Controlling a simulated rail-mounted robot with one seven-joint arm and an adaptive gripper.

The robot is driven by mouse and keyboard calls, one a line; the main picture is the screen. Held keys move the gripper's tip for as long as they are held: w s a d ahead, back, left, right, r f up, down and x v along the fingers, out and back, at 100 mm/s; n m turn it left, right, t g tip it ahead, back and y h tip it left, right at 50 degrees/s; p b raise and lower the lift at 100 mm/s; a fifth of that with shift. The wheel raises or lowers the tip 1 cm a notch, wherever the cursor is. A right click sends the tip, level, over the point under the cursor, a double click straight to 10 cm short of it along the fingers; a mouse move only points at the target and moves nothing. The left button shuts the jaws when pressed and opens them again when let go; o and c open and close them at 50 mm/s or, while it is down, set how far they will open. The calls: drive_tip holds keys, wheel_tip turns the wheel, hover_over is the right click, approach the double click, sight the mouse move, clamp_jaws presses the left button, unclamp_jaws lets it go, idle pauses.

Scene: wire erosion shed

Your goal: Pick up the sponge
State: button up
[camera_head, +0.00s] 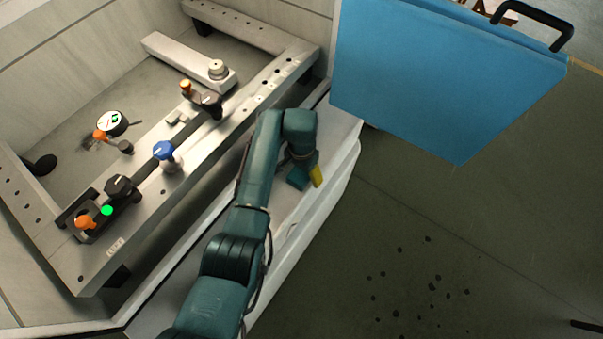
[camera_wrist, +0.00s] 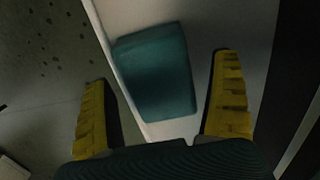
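The sponge (camera_wrist: 155,72) is a teal block with rounded corners. In the wrist view it lies on a pale ledge, close to the ledge's edge, and sits between my two yellow fingers. My gripper (camera_wrist: 161,70) is open, with visible gaps between the sponge and both fingers. Whether the fingertips have come down to the sponge's height is hard to tell. In the head view my gripper (camera_head: 315,176) points down over the white ledge, with one yellow finger showing. A teal patch beside that finger appears to be the sponge, partly hidden by my arm.
The white ledge (camera_head: 327,205) runs along the machine tub. Left of it stands a metal clamping frame (camera_head: 215,128) with several knobs. A blue panel (camera_head: 445,75) with a black handle hangs at upper right. The dark, spotted floor (camera_head: 470,250) is open at right.

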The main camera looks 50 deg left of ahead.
sight(302, 172)
drive_tip(key=c, duration=0.9)
drive_tip(key=shift+c, duration=0.2)
wheel_tip(302, 172, up, 10)
drive_tip(key=p, duration=0.3)
